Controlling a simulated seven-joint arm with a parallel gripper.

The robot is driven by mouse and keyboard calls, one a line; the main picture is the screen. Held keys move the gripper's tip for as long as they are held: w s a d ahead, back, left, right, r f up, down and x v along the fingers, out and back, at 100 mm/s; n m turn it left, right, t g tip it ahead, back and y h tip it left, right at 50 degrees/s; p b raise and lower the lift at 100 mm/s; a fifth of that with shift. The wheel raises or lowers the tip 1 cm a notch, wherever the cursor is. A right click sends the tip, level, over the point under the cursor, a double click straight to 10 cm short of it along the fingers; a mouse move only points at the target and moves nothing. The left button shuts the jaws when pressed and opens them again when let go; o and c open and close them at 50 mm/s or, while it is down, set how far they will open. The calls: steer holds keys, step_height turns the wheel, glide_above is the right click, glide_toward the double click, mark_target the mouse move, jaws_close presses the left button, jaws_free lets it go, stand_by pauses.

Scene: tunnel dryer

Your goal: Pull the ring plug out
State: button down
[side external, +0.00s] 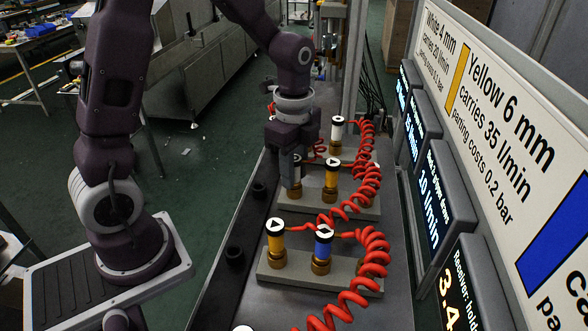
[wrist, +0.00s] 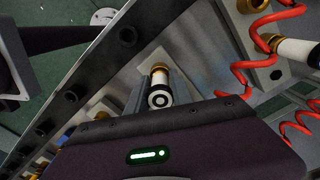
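The ring plug (wrist: 160,92) is a white plug with a black end marked with a white ring. In the wrist view it stands in a brass socket (wrist: 160,70) just beyond my gripper's housing. In the side view my gripper (side external: 291,172) points down over a white plug in a brass socket at the left of the middle block. My fingers are down beside this plug and partly cover it. I cannot tell whether they touch or grip it.
A yellow-banded plug (side external: 332,170) stands close right of my gripper. A white plug (side external: 337,130) is behind. A yellow plug (side external: 275,238) and a blue plug (side external: 322,246) stand on the front block (side external: 300,280). Red coiled hoses (side external: 365,190) run along the right. Display screens (side external: 430,200) line the right side.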

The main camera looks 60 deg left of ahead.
steer(key=c, duration=1.7)
jaws_free()
steer(key=shift+c, duration=0.2)
jaws_close()
steer(key=shift+r, duration=0.7)
steer(key=shift+r, duration=1)
steer(key=shift+r, duration=2.05)
